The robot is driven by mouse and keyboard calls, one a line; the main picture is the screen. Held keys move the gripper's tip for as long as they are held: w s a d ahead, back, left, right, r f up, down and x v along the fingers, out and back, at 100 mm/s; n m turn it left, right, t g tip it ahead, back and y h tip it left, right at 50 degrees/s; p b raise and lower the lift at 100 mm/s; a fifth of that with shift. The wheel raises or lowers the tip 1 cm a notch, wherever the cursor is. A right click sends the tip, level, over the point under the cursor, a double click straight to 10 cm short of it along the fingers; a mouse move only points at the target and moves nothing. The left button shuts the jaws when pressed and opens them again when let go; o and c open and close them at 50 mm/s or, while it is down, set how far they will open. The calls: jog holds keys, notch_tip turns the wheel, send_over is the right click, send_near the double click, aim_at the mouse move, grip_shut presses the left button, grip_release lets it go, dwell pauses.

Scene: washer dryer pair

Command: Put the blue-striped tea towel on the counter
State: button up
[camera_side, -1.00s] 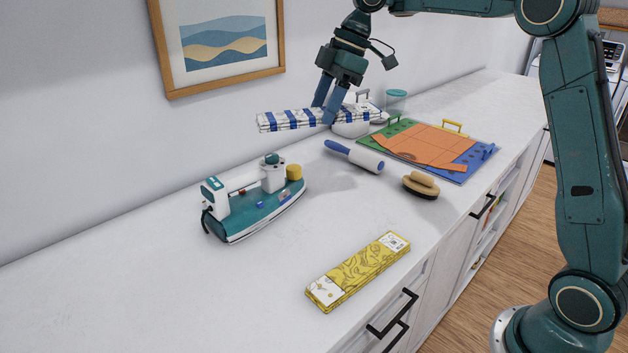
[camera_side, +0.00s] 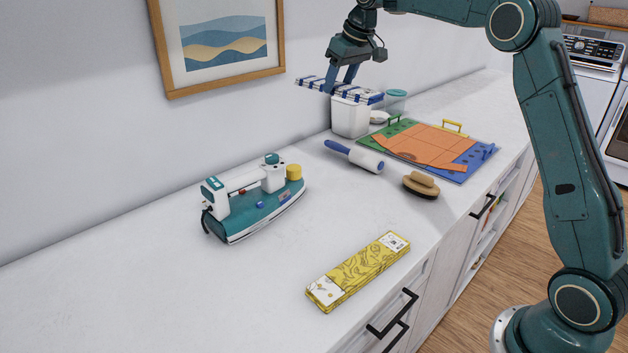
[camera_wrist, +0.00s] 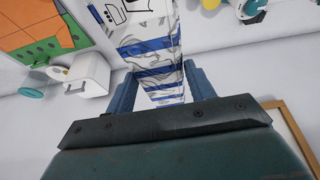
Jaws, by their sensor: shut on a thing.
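The blue-striped tea towel (camera_side: 318,87) is a folded white bundle with blue stripes. My gripper (camera_side: 341,90) is shut on it near its middle and holds it in the air, above the back of the counter and over a white container. In the wrist view the towel (camera_wrist: 150,58) runs between my two fingers (camera_wrist: 163,92), with a printed drawing on its face. The white counter (camera_side: 130,290) runs along the wall, with a wide bare stretch in front and at the left.
An iron (camera_side: 250,205), a yellow folded packet (camera_side: 358,272), a lint roller (camera_side: 355,156) and a brush (camera_side: 421,185) lie on the counter. A white container (camera_side: 350,118) stands by the wall, beside a colourful folding board (camera_side: 425,146). A framed picture (camera_side: 222,42) hangs behind.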

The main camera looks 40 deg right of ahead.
send_over(333, 179)
jog(key=s, duration=0.1)
notch_tip(333, 179, down, 16)
jog(key=shift+s+f, duration=0.1)
jog(key=shift+f, duration=0.1)
dwell(0.5)
jog(key=shift+f, duration=3.5)
jog(key=shift+f, duration=0.8)
jog(key=o, duration=1.1)
jog(key=v, duration=1.4)
jog(key=shift+f, duration=0.1)
jog(key=shift+s, duration=0.1)
